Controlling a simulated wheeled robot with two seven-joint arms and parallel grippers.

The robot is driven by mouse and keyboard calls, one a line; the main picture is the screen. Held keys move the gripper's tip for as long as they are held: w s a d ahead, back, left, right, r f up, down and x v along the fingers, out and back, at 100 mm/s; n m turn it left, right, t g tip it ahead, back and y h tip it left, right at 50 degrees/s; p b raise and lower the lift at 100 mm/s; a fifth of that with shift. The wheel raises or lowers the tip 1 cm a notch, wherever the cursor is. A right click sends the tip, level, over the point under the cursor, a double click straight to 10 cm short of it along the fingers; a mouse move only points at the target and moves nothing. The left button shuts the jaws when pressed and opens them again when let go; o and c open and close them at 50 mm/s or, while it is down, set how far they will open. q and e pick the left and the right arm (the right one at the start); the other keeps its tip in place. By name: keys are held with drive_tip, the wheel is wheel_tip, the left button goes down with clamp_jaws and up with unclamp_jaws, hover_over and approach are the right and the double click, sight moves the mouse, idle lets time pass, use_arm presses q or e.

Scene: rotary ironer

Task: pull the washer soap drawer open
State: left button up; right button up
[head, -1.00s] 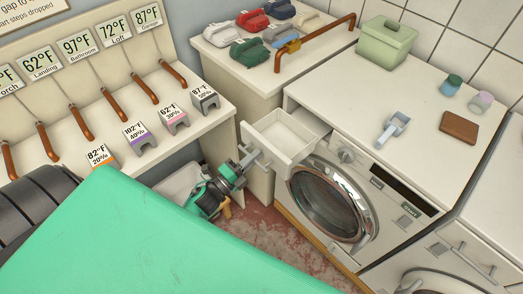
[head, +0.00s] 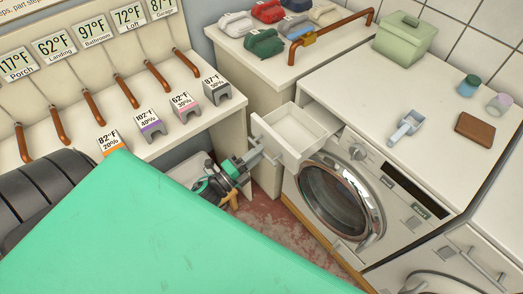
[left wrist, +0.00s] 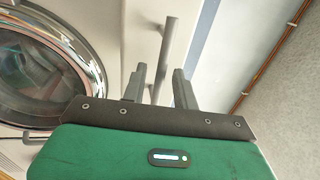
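The washer (head: 335,190) stands on the right, its white soap drawer (head: 297,133) pulled out to the left at the top left of the front. The drawer looks empty. My left gripper (head: 262,157) is at the drawer's front, by its bar handle. In the left wrist view, the grey handle bar (left wrist: 166,55) passes between the two fingers of my left gripper (left wrist: 160,85). The fingers stand apart with a gap beside the bar, so they look open around it. My right gripper is not in view.
A blue scoop (head: 406,127), a brown block (head: 474,129) and a green lidded box (head: 405,38) are on the washer top. A counter with tagged grey blocks (head: 187,108) is at left.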

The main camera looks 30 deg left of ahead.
use_arm(q)
drive_tip(key=b+v, duration=0.3)
drive_tip(key=v, duration=0.8)
drive_tip(key=shift+s, duration=0.4)
drive_tip(key=shift+a+f, duration=0.1)
drive_tip(key=shift+f, duration=0.05)
drive_tip(key=s+f+n+g+y, duration=0.2)
drive_tip(key=f+n+g+y, duration=0.3)
drive_tip(key=f, duration=1.1)
drive_tip(key=s+f+n+g+y, duration=0.15)
drive_tip(key=f+n, duration=0.65)
drive_tip(key=f, duration=0.8)
drive_tip(key=s+d+f+n+g, duration=0.2)
drive_tip(key=s+f+g, duration=0.3)
drive_tip(key=s+f, duration=0.5)
drive_tip(key=s+d+f+n+g, duration=0.2)
drive_tip(key=s+f+n+g, duration=0.2)
drive_tip(key=s+f, duration=0.7)
drive_tip(key=s+g, duration=0.2)
drive_tip(key=s, duration=0.1)
drive_tip(key=shift+s+d+n, duration=0.25)
drive_tip(key=shift+n, duration=0.05)
